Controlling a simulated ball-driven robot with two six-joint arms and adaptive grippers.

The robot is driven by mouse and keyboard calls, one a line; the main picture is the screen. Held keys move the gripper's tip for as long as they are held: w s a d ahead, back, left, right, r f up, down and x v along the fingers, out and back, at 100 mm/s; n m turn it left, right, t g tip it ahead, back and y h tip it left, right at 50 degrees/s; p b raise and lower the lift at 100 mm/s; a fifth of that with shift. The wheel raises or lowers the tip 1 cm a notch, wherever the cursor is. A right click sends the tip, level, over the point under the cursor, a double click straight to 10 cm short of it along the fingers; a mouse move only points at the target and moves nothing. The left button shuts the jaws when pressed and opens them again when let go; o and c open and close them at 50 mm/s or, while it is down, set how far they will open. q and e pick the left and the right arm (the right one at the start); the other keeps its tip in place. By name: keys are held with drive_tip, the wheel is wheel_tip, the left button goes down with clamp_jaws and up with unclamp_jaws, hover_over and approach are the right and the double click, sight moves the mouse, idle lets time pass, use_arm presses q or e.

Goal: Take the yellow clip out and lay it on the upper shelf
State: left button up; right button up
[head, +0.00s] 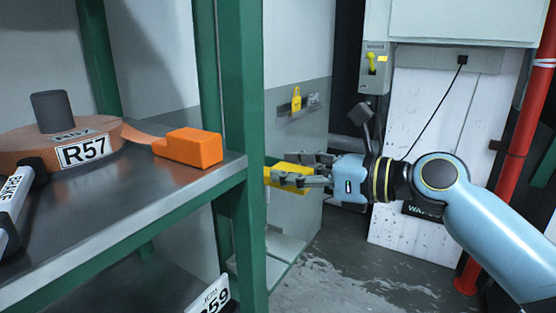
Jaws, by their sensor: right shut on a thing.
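My right gripper (308,177) is shut on the yellow clip (292,187), a block held in the air just right of the green post. The fingers cover part of the clip, and its left end meets the post's edge in the picture. The grey metal upper shelf (120,205) is at the left, beyond the post from my gripper. An orange clip (190,147) lies on the shelf near its right end, on the strap of an orange webbing roll (30,150) labelled R57. My left gripper is not in view.
The green post (243,120) stands between the shelf and my right gripper. A bar labelled BRAKE (14,190) is at the left edge. A lower label (210,298) sits below the shelf. A yellow padlock (296,99) hangs behind. The shelf's front middle is bare.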

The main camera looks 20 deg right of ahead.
drive_tip(key=shift+f+p+v, duration=0.2)
drive_tip(key=shift+p+v, duration=0.1)
drive_tip(key=shift+v, duration=1.05)
drive_tip(key=shift+f+p+v, duration=0.2)
drive_tip(key=shift+p+v, duration=0.05)
drive_tip(key=shift+v, duration=1.1)
